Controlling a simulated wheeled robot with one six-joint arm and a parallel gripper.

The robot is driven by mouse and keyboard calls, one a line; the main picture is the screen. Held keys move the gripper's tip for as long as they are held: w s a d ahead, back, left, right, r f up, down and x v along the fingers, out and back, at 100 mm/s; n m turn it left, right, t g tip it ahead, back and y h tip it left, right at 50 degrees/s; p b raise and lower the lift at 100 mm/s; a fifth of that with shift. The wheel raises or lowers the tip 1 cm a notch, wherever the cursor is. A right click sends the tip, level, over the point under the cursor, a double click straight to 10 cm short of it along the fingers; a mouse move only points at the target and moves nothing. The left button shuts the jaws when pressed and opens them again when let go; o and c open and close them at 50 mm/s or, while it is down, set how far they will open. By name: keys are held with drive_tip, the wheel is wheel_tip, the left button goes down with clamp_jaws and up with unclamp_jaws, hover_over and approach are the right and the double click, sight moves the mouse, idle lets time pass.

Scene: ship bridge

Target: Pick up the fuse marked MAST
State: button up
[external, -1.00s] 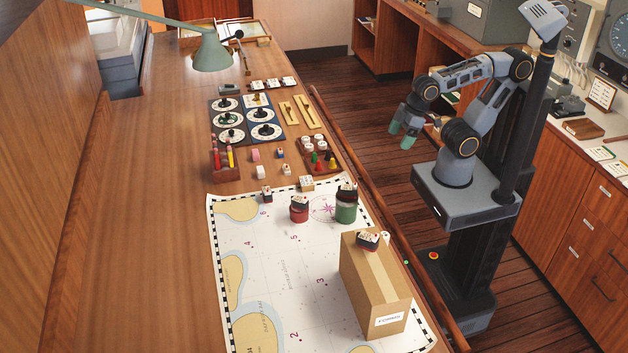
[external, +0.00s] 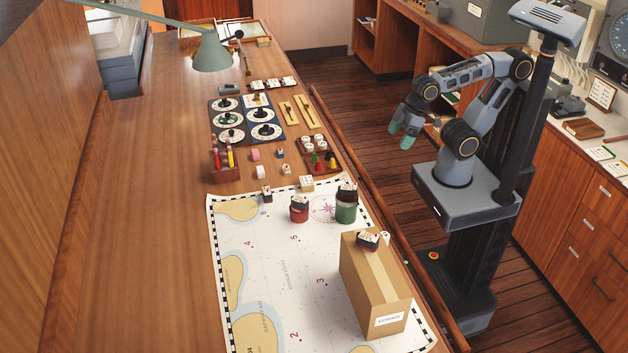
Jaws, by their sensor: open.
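I cannot read the word MAST on anything in the external view, so I cannot tell which piece is that fuse. Several small black-and-white labelled pieces are spread about: one on the cardboard box (external: 367,239), one on the red jar (external: 299,201), one on the green jar (external: 347,191), one at the chart's upper edge (external: 266,194). A row of similar pieces (external: 272,84) lies farther back. My gripper (external: 402,135), with green fingertips, is open and empty. It hangs over the floor side, right of the table and apart from everything on it.
The cardboard box (external: 385,295) stands tall on the chart (external: 262,290). A rail (external: 345,153) runs along the table's right edge. The left table strip is bare.

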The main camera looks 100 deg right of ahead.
idle(0.3)
drive_tip(key=c, duration=0.4)
drive_tip(key=w+a+f+n+g+h+b, duration=0.1)
drive_tip(key=a+f+n+h+b, duration=0.1)
drive_tip(key=a+f+n+b, duration=0.7)
drive_tip(key=w+a+f+n+h+b, duration=0.15)
drive_tip(key=a+f+n, duration=0.55)
drive_tip(key=a, duration=0.7)
drive_tip(key=shift+c, duration=0.2)
drive_tip(key=a+n+t+h+b, duration=0.1)
drive_tip(key=a+n+t+b, duration=0.35)
drive_tip(key=a+n, duration=0.6)
wheel_tip(320, 180, up, 6)
drive_tip(key=w+a+n+t+h+p, duration=0.1)
drive_tip(key=w+n+t+h, duration=0.1)
drive_tip(key=w+n+t, duration=0.15)
drive_tip(key=shift+n+y, duration=0.35)
drive_tip(key=shift+n, duration=0.05)
drive_tip(key=x, duration=1.2)
drive_tip(key=shift+w+d+r, duration=0.2)
drive_tip(key=shift+w+d, duration=0.05)
drive_tip(key=shift+d, duration=0.05)
